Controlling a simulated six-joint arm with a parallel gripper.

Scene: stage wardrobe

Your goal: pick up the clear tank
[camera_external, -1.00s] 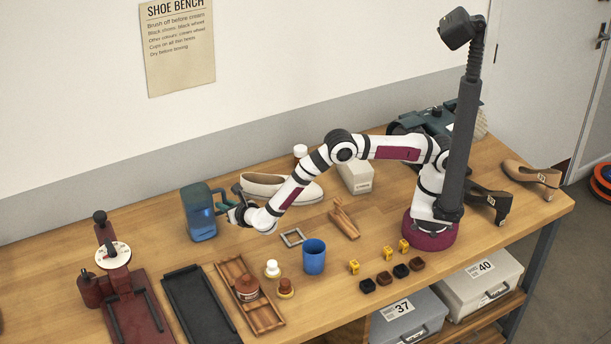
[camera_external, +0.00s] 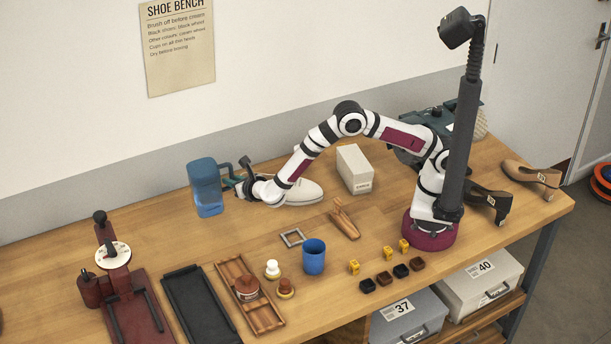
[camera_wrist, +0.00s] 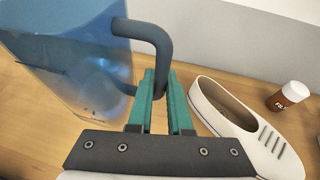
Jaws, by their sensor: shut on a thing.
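The clear tank (camera_external: 204,182) is a tall, see-through blue container with a dark handle, upright at the back left of the bench. It fills the upper left of the wrist view (camera_wrist: 72,62), where its handle (camera_wrist: 157,38) curves down between the green fingers. My gripper (camera_wrist: 160,96) is shut on that handle, to the right of the tank body. In the external view my gripper (camera_external: 237,183) is small beside the tank.
A white shoe (camera_external: 305,190) lies just right of and below my gripper. A white-capped bottle (camera_wrist: 289,96) stands beyond it. A white box (camera_external: 354,169) is further right. The front left holds a dark red press (camera_external: 120,275), a black tray (camera_external: 200,303) and a wooden tray (camera_external: 263,313).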

